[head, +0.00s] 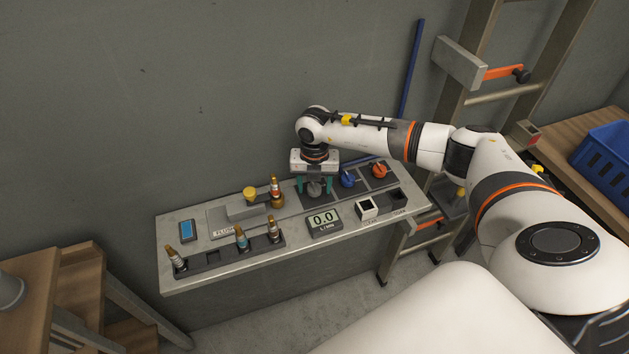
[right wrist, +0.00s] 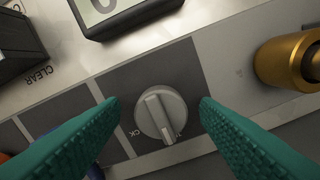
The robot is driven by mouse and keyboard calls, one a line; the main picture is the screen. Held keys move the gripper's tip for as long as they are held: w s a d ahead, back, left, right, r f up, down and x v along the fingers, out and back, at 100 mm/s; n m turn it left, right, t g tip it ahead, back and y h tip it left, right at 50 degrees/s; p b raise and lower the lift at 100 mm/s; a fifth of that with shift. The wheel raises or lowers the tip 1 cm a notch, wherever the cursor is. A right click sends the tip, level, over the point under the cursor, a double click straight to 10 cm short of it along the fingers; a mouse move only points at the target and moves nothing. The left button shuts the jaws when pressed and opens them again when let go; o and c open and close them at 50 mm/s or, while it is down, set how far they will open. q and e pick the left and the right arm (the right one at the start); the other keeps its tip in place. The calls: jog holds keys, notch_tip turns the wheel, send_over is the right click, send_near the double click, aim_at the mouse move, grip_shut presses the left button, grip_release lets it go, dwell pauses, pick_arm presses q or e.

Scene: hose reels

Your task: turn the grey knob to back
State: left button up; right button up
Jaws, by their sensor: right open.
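The grey knob (head: 315,189) sits on a dark square of the panel, partly hidden under my right gripper in the head view. In the right wrist view the grey knob (right wrist: 161,115) is round with a raised bar across it, and printed letters beside it are partly covered. My right gripper (head: 314,187) points down over it. Its green fingers (right wrist: 160,118) are open, one on each side of the knob, with gaps between them and the knob. My left gripper is not in view.
A blue knob (head: 347,178) and an orange knob (head: 379,170) stand right of the grey one. Brass fittings (head: 277,200) stand close on the left.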

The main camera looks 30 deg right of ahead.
jog(key=shift+w+f, duration=0.1)
jog(key=shift+f, duration=0.05)
jog(key=shift+c, duration=0.2)
jog(key=c, duration=0.9)
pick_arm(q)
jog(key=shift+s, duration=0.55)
pick_arm(e)
jog(key=shift+c, duration=0.2)
jog(key=m, duration=0.5)
jog(key=shift+m, duration=0.4)
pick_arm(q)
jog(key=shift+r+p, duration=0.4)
pick_arm(e)
jog(key=m, duration=0.6)
jog(key=o, duration=1)
